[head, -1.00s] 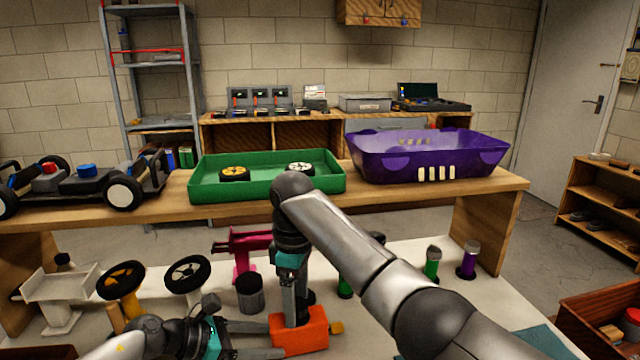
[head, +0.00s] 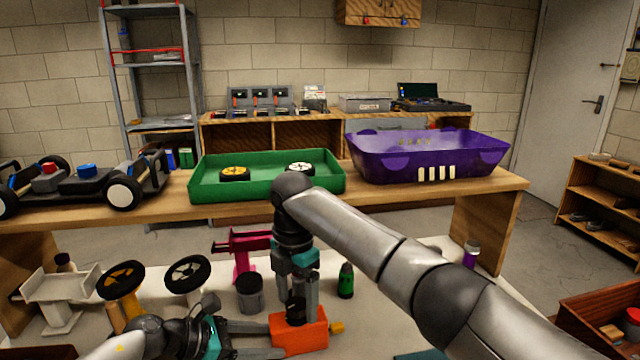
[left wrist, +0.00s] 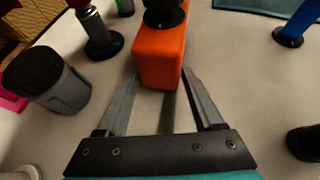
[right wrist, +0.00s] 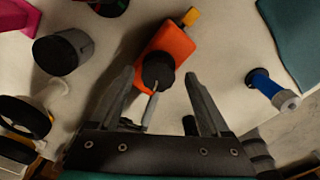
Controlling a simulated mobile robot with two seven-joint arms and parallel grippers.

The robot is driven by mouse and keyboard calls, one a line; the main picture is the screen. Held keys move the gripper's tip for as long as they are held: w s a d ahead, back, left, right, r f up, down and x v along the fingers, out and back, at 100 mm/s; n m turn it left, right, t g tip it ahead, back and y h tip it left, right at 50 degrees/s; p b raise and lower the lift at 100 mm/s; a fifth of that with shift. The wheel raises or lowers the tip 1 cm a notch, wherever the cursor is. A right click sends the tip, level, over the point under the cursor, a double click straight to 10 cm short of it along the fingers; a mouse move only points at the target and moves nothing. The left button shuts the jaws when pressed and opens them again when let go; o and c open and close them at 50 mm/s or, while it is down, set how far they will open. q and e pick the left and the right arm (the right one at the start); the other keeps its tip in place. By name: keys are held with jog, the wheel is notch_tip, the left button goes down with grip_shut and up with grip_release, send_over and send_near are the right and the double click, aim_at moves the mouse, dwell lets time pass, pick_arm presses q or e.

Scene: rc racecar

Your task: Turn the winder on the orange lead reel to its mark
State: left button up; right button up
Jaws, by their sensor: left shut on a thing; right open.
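The orange lead reel (head: 312,340) lies on the pale table with a yellow piece (head: 337,327) at its far end. Its black round winder (right wrist: 158,70) stands on top; a pale thin strip shows beside it in the right wrist view. I cannot make out the mark. My left gripper (left wrist: 160,78) is shut on the near end of the orange body, one finger on each side. My right gripper (right wrist: 159,76) is open, pointing down over the reel, its fingers on either side of the winder and apart from it. It also shows in the head view (head: 297,312).
Wheels on stands (head: 187,273) are left. A blue-handled item (right wrist: 265,85) lies right. The wooden bench (head: 400,196) is behind.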

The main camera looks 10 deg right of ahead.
aim_at(293, 305)
jog(key=shift+n, duration=0.6)
jog(key=w+a+r+m+t+y, duration=0.1)
jog(key=a+r+m, duration=0.15)
jog(key=r, duration=0.65)
jog(key=w+a+r+m+t+y, duration=0.15)
jog(key=a+r, duration=0.25)
jog(key=r, duration=0.4)
jog(key=w+d+r+m+t, duration=0.1)
jog(key=w+r, duration=0.1)
jog(key=w+r+m+t+y, duration=0.1)
jog(key=w+r+m+t, duration=0.1)
jog(key=w+d+r+m+t+y, duration=0.1)
jog(key=w+r, duration=0.1)
jog(key=r, duration=0.1)
jog(key=shift+w+d+m, duration=0.2)
jog(key=shift+d+m, duration=0.1)
jog(key=shift+m, duration=0.1)
jog(key=w+d+r+m+t, duration=0.1)
jog(key=w+d+r+t, duration=0.1)
jog(key=d, duration=0.3)
jog(key=w+d+r+m+t+h, duration=0.1)
jog(key=w+d+m+t, duration=0.1)
jog(key=w+d, duration=0.2)
jog(key=shift+w+d+r+m+t, duration=0.3)
jog(key=shift+d+r+t, duration=0.1)
jog(key=shift+d, duration=0.7)
